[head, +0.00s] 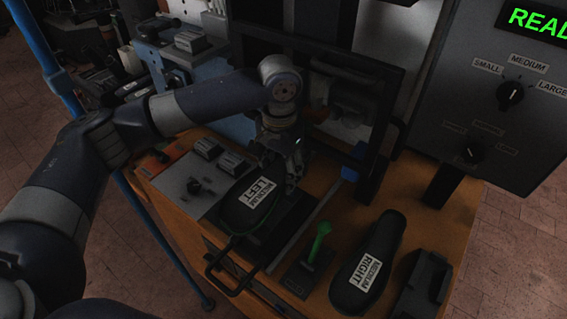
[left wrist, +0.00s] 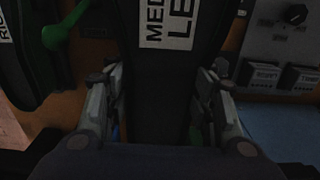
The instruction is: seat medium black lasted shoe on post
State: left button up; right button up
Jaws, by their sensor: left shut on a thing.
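The black lasted shoe labelled MEDIUM LEFT (head: 246,212) lies lengthwise above a dark plate in the middle of the bench. It also shows in the left wrist view (left wrist: 166,65), running between the fingers. My left gripper (head: 291,166) is at the shoe's far end, shut on it from both sides; its two fingers show in the left wrist view (left wrist: 160,95). A post is not visible; the area under the shoe is hidden, so I cannot tell whether the shoe touches anything below. A second black shoe form, labelled MEDIUM RIGHT (head: 362,274), lies to the right.
A green-handled lever (head: 319,241) stands between the two shoe forms. A dark press frame (head: 392,120) rises behind my gripper. A grey button panel (head: 186,188) is at left, and a control box (head: 500,125) with dials and a green display at right.

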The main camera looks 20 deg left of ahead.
pick_arm(q)
jog(key=shift+s+f+b, duration=0.3)
jog(key=shift+s+b, duration=0.15)
jog(key=shift+b, duration=0.25)
jog(key=shift+w+f+b, duration=0.15)
jog(key=shift+f+b, duration=0.35)
jog(key=shift+b, duration=0.15)
jog(key=shift+f, duration=0.85)
pick_arm(e)
jog(key=shift+s+f, duration=0.3)
jog(key=shift+f, duration=0.3)
jog(key=shift+s+f, duration=0.3)
jog(key=shift+f, duration=0.3)
pick_arm(q)
jog(key=shift+f+p, duration=0.45)
jog(key=shift+f, duration=0.15)
pick_arm(e)
jog(key=shift+a+r, duration=0.25)
pick_arm(q)
jog(key=o, duration=1.4)
